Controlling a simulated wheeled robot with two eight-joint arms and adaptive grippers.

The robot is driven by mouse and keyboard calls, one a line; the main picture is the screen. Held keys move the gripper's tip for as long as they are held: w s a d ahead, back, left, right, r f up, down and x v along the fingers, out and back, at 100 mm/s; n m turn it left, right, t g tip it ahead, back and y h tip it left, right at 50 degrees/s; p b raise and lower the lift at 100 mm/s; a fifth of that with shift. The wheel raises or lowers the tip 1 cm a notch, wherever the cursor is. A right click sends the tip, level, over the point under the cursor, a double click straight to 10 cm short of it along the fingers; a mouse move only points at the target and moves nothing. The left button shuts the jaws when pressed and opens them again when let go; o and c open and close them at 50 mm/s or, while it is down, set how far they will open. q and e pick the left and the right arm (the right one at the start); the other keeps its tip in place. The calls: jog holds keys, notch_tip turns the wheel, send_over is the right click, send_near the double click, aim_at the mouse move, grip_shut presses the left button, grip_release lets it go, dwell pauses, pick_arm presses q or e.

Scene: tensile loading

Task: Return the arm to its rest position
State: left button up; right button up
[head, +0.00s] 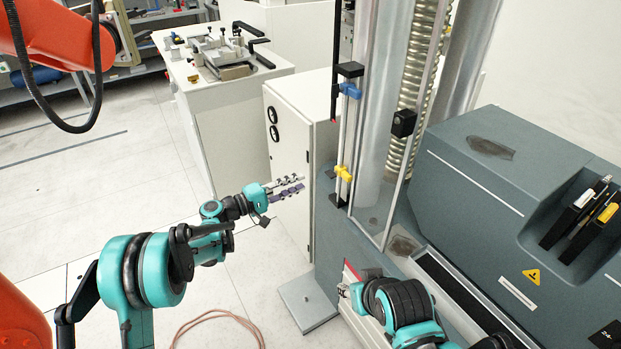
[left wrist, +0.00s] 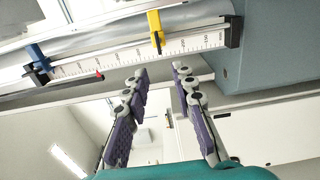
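My left arm reaches in from the left in the head view. Its left gripper (head: 286,187) is in free air in front of the white cabinet, left of the testing machine. In the left wrist view the two purple-padded fingers of the left gripper (left wrist: 160,72) are apart, with nothing between them. My right arm (head: 405,305) shows at the bottom, close to the machine's base. Its gripper is mostly hidden, with only a small part at the left end of the dark wrist, so its opening cannot be made out.
The grey testing machine (head: 495,155) fills the right side, with a yellow clamp (head: 344,173) and blue clamp (head: 350,90) on its rail. A white cabinet (head: 300,150) and a bench with a fixture (head: 228,55) stand behind. Open floor (head: 90,190) lies left; a cable (head: 217,316) lies below.

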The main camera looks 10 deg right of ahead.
pick_arm(q)
jog(key=shift+v, duration=1.15)
jog(key=s+a+r+m+y, duration=0.1)
jog(key=s+a+r+y, duration=0.1)
jog(key=s+a+y, duration=0.35)
jog(key=s+a+r+m+y, duration=0.1)
jog(key=s+a+r+y, duration=0.15)
jog(key=s, duration=0.65)
jog(key=s+a+f+m+y, duration=0.1)
jog(key=s+a+y, duration=0.3)
jog(key=s+a, duration=0.4)
jog(key=s+a+f+m+t+y, duration=0.1)
jog(key=s+a+f+y, duration=0.3)
jog(key=s+a, duration=0.5)
jog(key=shift+s+f+y, duration=0.35)
jog(key=shift+s+y, duration=0.15)
jog(key=shift+s, duration=0.7)
